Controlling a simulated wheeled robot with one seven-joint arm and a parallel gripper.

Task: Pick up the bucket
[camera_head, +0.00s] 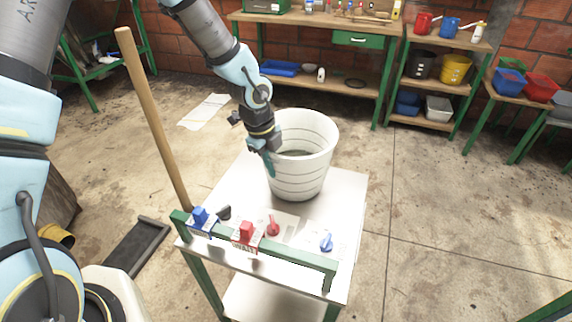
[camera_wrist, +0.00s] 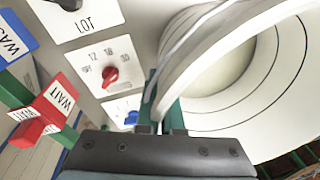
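The white ribbed bucket (camera_head: 303,172) stands upright on a white-topped cart (camera_head: 232,190) with a green frame. My gripper (camera_head: 269,163) reaches down at the left side of the bucket's rim. In the wrist view the bucket (camera_wrist: 215,60) fills the upper right. The fingers of my gripper (camera_wrist: 163,112) are close together there, one outside and one inside the bucket wall, with the rim pinched between them. The bucket's base appears to rest on the cart top. The inner finger is hidden in the head view.
A wooden pole (camera_head: 150,110) stands at the cart's left. Shelves (camera_head: 435,75) with containers line the back wall. The floor at right is clear.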

